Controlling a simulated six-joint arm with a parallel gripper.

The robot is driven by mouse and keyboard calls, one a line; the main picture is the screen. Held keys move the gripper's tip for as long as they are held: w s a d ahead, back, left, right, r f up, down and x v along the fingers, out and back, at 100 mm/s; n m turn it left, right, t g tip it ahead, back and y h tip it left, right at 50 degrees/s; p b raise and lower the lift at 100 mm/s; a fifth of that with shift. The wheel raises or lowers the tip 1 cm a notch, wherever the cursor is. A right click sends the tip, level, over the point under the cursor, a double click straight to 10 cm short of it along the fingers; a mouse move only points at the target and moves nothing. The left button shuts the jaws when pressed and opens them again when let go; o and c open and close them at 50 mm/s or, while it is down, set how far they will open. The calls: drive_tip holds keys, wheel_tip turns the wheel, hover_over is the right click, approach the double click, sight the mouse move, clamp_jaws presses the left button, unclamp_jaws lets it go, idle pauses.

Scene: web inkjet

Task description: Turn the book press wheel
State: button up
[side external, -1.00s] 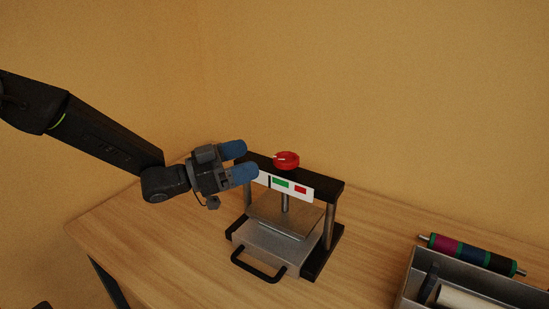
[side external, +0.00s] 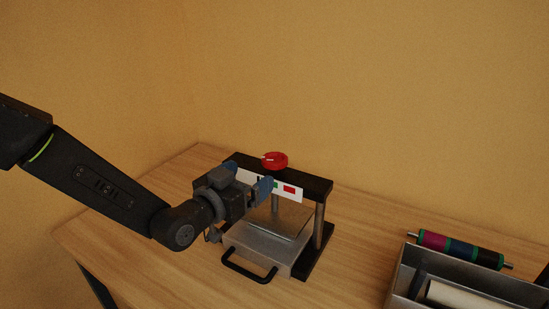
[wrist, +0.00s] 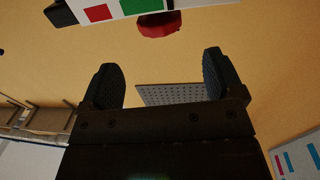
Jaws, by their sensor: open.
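The red press wheel (side external: 276,160) sits on top of the press's black crossbar (side external: 318,187). It also shows at the top of the wrist view (wrist: 158,24). A white label (side external: 296,193) with green and red blocks is on the front of the crossbar. My gripper (side external: 250,177) is open and empty, in front of the left part of the label and lower than the wheel. Its fingers hide part of the label. In the wrist view, both dark fingers (wrist: 160,58) stand wide apart, with the wheel beyond their tips. Whether a finger touches the crossbar, I cannot tell.
The press has a metal plate and a drawer-like base (side external: 262,245) with a black handle (side external: 248,267). A metal tray (side external: 478,278) and a coloured roller (side external: 460,250) are at right. The wooden table (side external: 355,255) is clear between. A perforated grey panel (wrist: 175,95) shows in the wrist view.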

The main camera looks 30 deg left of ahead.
sight(264, 162)
drive_tip(key=w, duration=0.6)
drive_tip(key=w+d, duration=0.1)
drive_tip(key=w, duration=0.2)
drive_tip(key=shift+w, duration=0.3)
drive_tip(key=c, duration=0.9)
drive_tip(key=shift+a, duration=0.1)
drive_tip(key=shift+m+g+h, duration=0.5)
drive_tip(key=shift+m+h, duration=0.9)
drive_tip(key=shift+h, duration=0.8)
